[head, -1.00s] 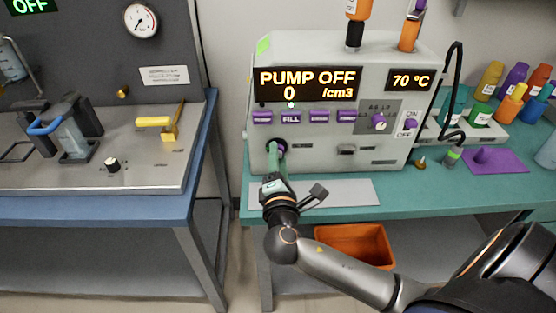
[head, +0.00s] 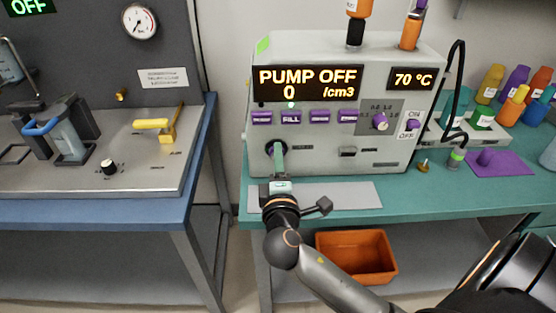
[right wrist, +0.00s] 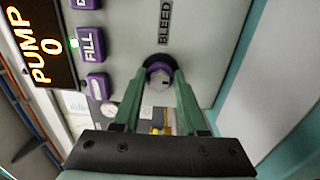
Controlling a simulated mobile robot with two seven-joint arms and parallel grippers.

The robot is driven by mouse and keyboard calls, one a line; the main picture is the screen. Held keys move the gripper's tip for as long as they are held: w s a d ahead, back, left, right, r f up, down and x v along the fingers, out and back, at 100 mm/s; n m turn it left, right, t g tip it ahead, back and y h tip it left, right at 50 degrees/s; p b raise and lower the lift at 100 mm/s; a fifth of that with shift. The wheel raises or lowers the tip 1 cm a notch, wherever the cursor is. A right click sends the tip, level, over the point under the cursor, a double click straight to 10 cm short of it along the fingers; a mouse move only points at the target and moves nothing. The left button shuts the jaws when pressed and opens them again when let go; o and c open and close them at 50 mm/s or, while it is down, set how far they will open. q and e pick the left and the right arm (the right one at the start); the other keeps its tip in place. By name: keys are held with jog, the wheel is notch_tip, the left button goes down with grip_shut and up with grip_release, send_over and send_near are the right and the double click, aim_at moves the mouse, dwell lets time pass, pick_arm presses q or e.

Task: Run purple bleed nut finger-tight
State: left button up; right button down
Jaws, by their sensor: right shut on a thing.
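How far the nut is threaded on cannot be told. My left gripper is not in view.
The display (head: 308,84) reads PUMP OFF. Purple buttons (head: 291,118) sit above the nut. A grey plate (head: 350,194) lies on the teal bench below. An orange bin (head: 357,257) stands under the bench. A blue-edged bench (head: 100,208) is at left.

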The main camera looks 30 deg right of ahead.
jog(key=shift+s+a+f, duration=0.1)
jog(key=shift+f, duration=0.15)
jog(key=c, duration=0.6)
grip_release()
jog(key=shift+r, duration=0.1)
jog(key=shift+c, duration=0.2)
jog(key=shift+o, duration=1)
jog(key=shift+r, duration=0.1)
